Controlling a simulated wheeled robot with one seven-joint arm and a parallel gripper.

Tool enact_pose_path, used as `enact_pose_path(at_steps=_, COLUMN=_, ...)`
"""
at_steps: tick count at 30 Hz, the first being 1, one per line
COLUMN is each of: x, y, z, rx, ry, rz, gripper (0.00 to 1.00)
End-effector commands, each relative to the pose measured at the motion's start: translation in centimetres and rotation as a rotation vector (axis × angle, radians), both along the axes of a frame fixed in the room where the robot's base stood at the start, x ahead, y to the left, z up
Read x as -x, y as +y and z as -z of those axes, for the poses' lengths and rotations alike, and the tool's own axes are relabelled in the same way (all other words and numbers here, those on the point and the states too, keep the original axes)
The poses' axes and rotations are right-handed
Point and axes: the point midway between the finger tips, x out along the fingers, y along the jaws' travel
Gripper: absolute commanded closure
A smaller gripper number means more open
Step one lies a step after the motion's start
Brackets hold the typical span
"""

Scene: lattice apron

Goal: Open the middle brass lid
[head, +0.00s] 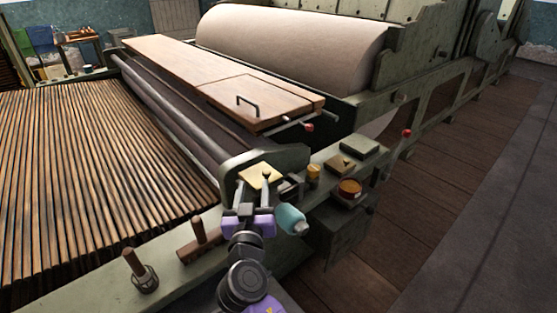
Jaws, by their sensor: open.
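A flat, pale brass lid (257,175) lies at the corner of the machine's side frame, tilted in the picture. My gripper (253,184) is open, with its two fingers upright in front of this lid. I cannot tell whether they touch it. A dark, open-looking box (290,185) is just right of the fingers, partly hidden. Farther right, a duller brown-brass lid (340,166) with a small knob lies flat, and a green-grey lid (359,148) lies behind it. Which lid is the middle one is not certain from this view.
A wooden cover with a handle (247,105) lies behind. Slats (80,180) fill the left; the walkway (450,190) is clear.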

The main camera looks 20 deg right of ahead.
Motion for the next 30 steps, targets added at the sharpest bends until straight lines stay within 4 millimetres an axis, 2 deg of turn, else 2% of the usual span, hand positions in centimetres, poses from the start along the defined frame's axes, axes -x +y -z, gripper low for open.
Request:
enact_pose_path(at_steps=4, x=0.7, y=-1.5, z=0.5, rx=-0.046, ry=-0.018, rz=0.068, gripper=0.57)
enact_pose_path(at_steps=10, x=0.3, y=-2.1, z=0.6, rx=-0.093, ry=-0.033, rz=0.082, gripper=0.57)
enact_pose_path(at_steps=21, x=-4.4, y=-4.5, z=0.6, rx=-0.093, ry=-0.032, rz=0.081, gripper=0.57)
enact_pose_path(at_steps=30, x=-6.1, y=-5.3, z=0.7, rx=-0.093, ry=-0.033, rz=0.078, gripper=0.57)
